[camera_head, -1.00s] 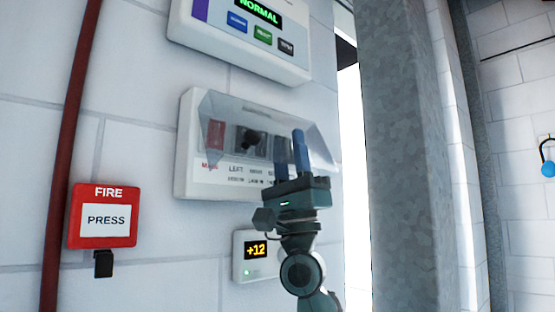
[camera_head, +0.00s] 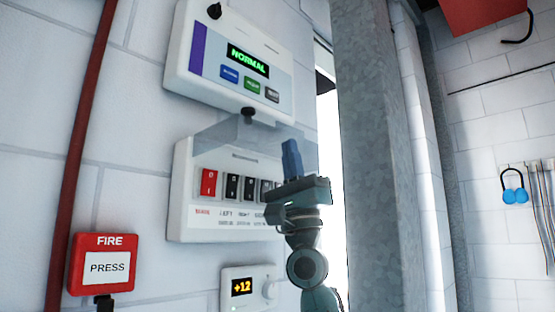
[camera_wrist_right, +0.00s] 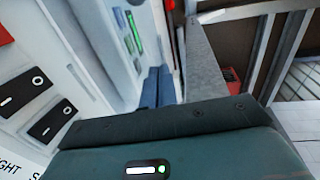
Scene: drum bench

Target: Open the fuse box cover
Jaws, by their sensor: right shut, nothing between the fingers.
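The fuse box (camera_head: 182,205) is a white panel on the wall with a red switch (camera_head: 209,182) and several black switches. Its see-through cover (camera_head: 222,138) is swung up and sticks out above the switches, with a black knob (camera_head: 248,113) on its upper edge. The switch row is uncovered. My right gripper (camera_head: 291,157) is upright in front of the box's right end, with its blue fingers together and empty. The fingers hide part of the box's right side; whether they touch the cover I cannot tell. The fingers also show in the right wrist view (camera_wrist_right: 157,87). My left gripper is not in view.
A control panel (camera_head: 182,75) reading NORMAL is just above the cover. A small display unit (camera_head: 262,278) sits below the box. A red FIRE box (camera_head: 102,263) and a red pipe (camera_head: 85,120) are to the left. A grey column (camera_head: 368,150) stands close right.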

